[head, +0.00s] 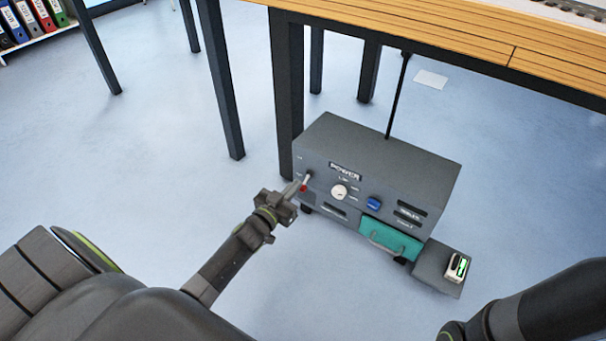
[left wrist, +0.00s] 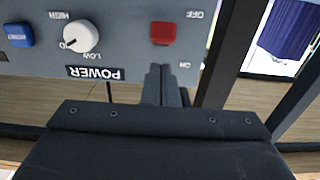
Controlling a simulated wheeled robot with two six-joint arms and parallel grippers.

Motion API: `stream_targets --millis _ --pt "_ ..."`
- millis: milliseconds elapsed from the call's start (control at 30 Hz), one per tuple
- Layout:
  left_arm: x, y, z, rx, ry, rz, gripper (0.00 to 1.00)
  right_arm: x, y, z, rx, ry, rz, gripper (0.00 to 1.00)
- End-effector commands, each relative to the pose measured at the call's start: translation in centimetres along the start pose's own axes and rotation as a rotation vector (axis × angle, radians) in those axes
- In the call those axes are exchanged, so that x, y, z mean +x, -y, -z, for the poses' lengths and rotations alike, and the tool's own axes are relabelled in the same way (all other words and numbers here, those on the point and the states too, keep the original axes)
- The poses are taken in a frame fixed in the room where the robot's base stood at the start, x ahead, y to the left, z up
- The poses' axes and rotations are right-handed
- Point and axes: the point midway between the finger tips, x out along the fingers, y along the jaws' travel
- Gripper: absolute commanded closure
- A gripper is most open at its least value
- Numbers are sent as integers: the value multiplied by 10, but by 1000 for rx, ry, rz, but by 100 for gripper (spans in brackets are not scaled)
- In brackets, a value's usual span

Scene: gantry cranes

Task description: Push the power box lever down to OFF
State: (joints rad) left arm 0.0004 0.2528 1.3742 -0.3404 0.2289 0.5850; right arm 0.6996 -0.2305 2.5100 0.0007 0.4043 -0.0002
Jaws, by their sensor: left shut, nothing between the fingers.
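The grey power box (head: 375,170) stands on the floor under the wooden table. Its red lever (head: 303,188) is at the front's left end, partly hidden by my left gripper (head: 297,189). In the left wrist view the picture is upside down; the red lever (left wrist: 163,33) shows between the OFF and ON labels, a little nearer OFF. My left gripper's fingertips (left wrist: 162,68) are shut and empty, close to the lever on its ON side. I cannot tell whether they touch it. My right arm shows at the lower right, but its gripper is out of view.
A white dial (head: 339,192), a blue button (head: 374,203) and a teal drawer (head: 390,237) are on the box front. A small device with a green screen (head: 457,267) sits at its right. A dark table leg (head: 287,90) stands close behind its left end.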

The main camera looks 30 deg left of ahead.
Motion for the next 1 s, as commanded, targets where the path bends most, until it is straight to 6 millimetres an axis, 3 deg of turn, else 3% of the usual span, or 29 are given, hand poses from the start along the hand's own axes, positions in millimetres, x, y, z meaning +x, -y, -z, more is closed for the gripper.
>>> stream_targets --millis 533,1000 --pt "-44 0 0 -1 2 1 100 14 2 -7 0 0 0 64" --pt "-50 0 0 -1 0 0 100 15 2 -7 0 0 0 64"
